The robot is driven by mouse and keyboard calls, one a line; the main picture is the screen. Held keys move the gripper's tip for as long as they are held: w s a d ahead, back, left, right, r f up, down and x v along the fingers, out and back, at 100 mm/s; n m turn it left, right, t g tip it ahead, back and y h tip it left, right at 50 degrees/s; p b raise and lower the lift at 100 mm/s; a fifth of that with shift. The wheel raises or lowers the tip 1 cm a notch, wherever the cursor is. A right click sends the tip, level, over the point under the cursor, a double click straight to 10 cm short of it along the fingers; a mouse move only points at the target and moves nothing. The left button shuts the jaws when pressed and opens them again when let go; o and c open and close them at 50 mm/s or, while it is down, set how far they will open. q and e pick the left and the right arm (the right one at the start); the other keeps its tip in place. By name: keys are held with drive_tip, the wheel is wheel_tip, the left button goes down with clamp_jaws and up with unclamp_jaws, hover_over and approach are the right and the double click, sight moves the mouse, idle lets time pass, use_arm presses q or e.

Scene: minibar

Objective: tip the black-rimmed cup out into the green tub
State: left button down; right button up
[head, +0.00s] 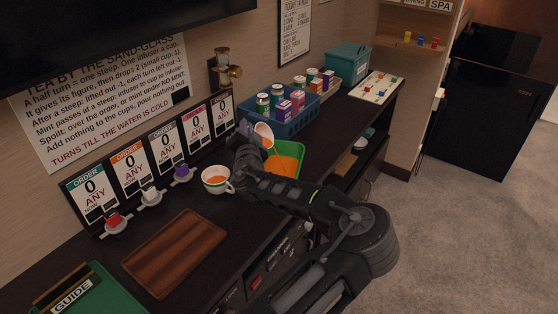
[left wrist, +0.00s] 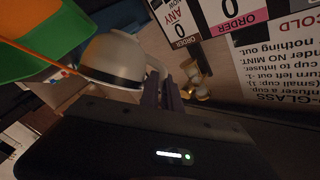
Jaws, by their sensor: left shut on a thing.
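The white black-rimmed cup (head: 263,131) is tipped steeply over the green tub (head: 301,152), with orange visible at its mouth. In the left wrist view the cup (left wrist: 113,58) shows its black rim band, its mouth turned down. My left gripper (head: 246,140) is shut on the cup, by its handle side as far as I can tell. Orange liquid (head: 283,166) lies in the tub, which also shows in the left wrist view (left wrist: 75,28). A thin streak shows between cup and tub. My right gripper is not in view.
Another white cup (head: 216,186) with orange liquid stands left of my gripper. A blue crate (head: 290,118) of tins and boxes stands behind the tub. Order cards (head: 129,167) and small coloured items line the wall. A wooden board (head: 174,252) lies at the front left.

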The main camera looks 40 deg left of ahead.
sight(259, 128)
use_arm(q)
drive_tip(key=shift+w+d+f+m+t+y+b, duration=0.25)
drive_tip(key=shift+d+m+b, duration=0.4)
drive_tip(key=shift+b, duration=0.95)
drive_tip(key=shift+w+d+r+m+t+y+b, duration=0.1)
drive_tip(key=shift+d+r+m+t+y+b, duration=0.35)
drive_tip(key=shift+m+b, duration=0.45)
drive_tip(key=shift+w+d+r+m+t+b, duration=0.15)
drive_tip(key=shift+d+m+t+b, duration=0.1)
drive_tip(key=shift+d+b, duration=0.4)
drive_tip(key=shift+w+d+f+m+t+b, duration=0.1)
drive_tip(key=shift+w+d+m+t+b, duration=0.1)
drive_tip(key=shift+d+b, duration=0.45)
drive_tip(key=shift+s+a+r, duration=0.1)
drive_tip(key=shift+a+r, duration=0.05)
drive_tip(key=shift+a, duration=0.1)
drive_tip(key=a+n+p, duration=0.1)
drive_tip(key=s+a+f+n+g+p, duration=0.1)
drive_tip(key=a+p, duration=0.1)
drive_tip(key=a+n+g+p, duration=0.1)
drive_tip(key=p, duration=0.1)
drive_tip(key=shift+s+a+f+n, duration=0.15)
drive_tip(key=shift+f+n, duration=0.05)
drive_tip(key=shift+n, duration=0.1)
drive_tip(key=shift+r, duration=0.1)
